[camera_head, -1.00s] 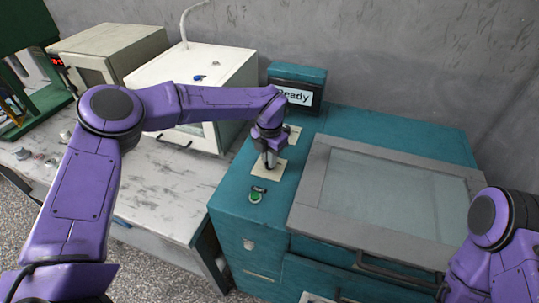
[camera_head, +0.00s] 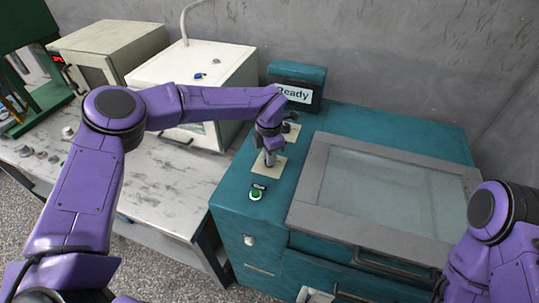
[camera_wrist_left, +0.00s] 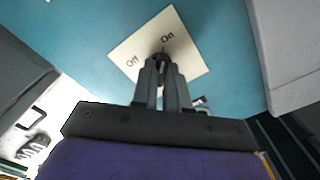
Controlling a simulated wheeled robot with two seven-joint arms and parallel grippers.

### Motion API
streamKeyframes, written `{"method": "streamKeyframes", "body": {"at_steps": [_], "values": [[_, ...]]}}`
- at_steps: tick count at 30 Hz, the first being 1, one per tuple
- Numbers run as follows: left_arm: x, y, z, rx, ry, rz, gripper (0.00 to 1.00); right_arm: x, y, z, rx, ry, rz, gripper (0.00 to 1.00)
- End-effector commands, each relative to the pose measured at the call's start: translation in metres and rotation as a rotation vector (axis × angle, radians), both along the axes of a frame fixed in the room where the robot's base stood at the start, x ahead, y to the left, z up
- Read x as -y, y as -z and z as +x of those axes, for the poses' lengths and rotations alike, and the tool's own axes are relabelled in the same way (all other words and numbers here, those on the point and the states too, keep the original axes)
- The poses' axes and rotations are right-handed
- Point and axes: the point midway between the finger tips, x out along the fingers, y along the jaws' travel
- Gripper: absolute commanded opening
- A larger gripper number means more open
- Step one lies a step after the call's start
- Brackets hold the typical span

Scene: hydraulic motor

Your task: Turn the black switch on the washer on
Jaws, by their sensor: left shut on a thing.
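The washer (camera_head: 390,128) is the teal machine with a grey-framed glass lid. A cream plate (camera_head: 262,172) lies on its left top. In the left wrist view the plate (camera_wrist_left: 183,28) reads "Off" to the left and "On" to the upper right. The black switch (camera_wrist_left: 163,54) is between my left fingertips, which hide much of it; its exact angle is hard to tell. My left gripper (camera_head: 269,160) points down over the plate, shut on the switch; it also shows in the left wrist view (camera_wrist_left: 161,68). My right arm is at the right edge, its gripper out of view.
A second cream plate with a black knob (camera_head: 292,129) is just behind. A green button (camera_head: 256,194) sits in front. A display (camera_head: 294,94) reading "Ready" stands at the back. A white box machine (camera_head: 215,65) stands left on a worn table (camera_head: 155,190).

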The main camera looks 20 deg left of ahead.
Motion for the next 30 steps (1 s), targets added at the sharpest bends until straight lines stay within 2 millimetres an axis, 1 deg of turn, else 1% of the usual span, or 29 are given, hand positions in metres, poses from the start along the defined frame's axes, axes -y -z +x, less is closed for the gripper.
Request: {"method": "streamKeyframes", "body": {"at_steps": [8,9,10,11,18,21,23,30], "values": [[0.0,-0.001,0.001,0.005,0.003,-0.001,0.0,0.0,0.0,0.0,0.0,0.0,0.0,0.0],[0.0,-0.001,0.001,0.005,0.003,-0.001,0.27,0.0,0.0,0.0,0.0,0.0,0.0,0.0],[0.0,-0.001,0.001,0.005,0.003,-0.001,0.36,0.0,0.0,0.0,0.0,0.0,0.0,0.0],[0.0,-0.001,0.001,0.004,0.003,0.0,0.39,0.0,0.0,0.0,0.0,0.0,0.0,0.0],[0.0,-0.001,0.0,0.003,0.001,0.0,0.39,0.0,0.0,0.0,0.0,0.0,0.0,0.0],[0.0,-0.006,0.001,0.004,0.0,0.0,0.39,0.0,0.003,0.0,0.0,0.0,0.0,0.0],[0.0,-0.014,0.002,0.006,0.0,-0.001,0.39,0.0,0.008,0.0,0.0,0.0,0.0,0.0],[0.0,-0.071,0.002,0.008,0.001,0.0,0.39,0.0,0.025,0.0,0.0,0.0,0.0,0.0]]}}
